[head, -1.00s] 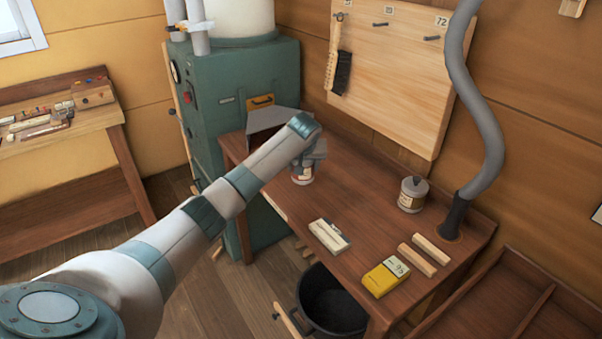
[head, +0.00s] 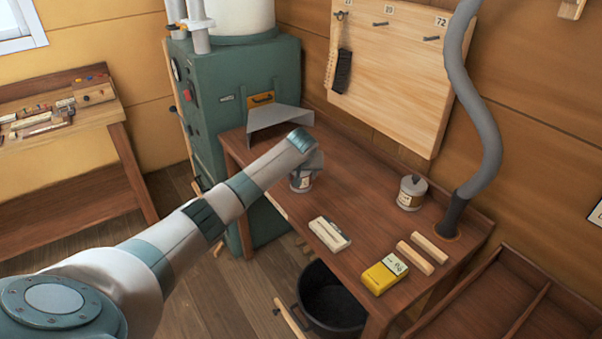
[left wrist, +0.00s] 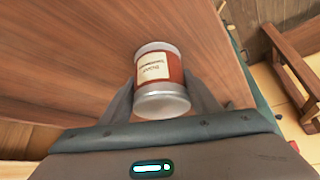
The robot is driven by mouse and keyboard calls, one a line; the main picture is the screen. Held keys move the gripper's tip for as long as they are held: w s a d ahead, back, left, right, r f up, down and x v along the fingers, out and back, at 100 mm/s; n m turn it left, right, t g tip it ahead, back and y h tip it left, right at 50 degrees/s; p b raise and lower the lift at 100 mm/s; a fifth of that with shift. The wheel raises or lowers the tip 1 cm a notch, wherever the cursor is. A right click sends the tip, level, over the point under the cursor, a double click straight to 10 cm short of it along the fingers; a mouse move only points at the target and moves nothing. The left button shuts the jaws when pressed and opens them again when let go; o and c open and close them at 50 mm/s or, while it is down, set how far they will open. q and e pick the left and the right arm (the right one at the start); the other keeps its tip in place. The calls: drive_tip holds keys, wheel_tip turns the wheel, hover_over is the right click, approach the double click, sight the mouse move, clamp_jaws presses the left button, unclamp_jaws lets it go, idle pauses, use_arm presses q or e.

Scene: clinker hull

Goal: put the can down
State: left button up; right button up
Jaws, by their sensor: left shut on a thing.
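My left gripper (head: 306,170) is shut on a can with a red and cream label and grey ends (left wrist: 153,68). In the left wrist view the can sits between the two fingers. In the head view the can (head: 301,183) shows below the gripper, which hides its top. It is at the left part of the brown workbench (head: 350,235), near the front edge. I cannot tell whether its base touches the bench top. My right gripper is not in view.
A cream block-like item (head: 330,234), a yellow box (head: 384,274) and two wooden strips (head: 423,254) lie on the bench. A grey hood (head: 280,122) is behind the gripper; a black bucket (head: 330,303) is below.

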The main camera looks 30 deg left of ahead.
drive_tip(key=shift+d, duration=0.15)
use_arm(q)
drive_tip(key=o, duration=1.4)
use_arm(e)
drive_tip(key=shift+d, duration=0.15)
use_arm(q)
drive_tip(key=shift+r, duration=0.15)
drive_tip(key=b+v, duration=0.2)
drive_tip(key=v, duration=1)
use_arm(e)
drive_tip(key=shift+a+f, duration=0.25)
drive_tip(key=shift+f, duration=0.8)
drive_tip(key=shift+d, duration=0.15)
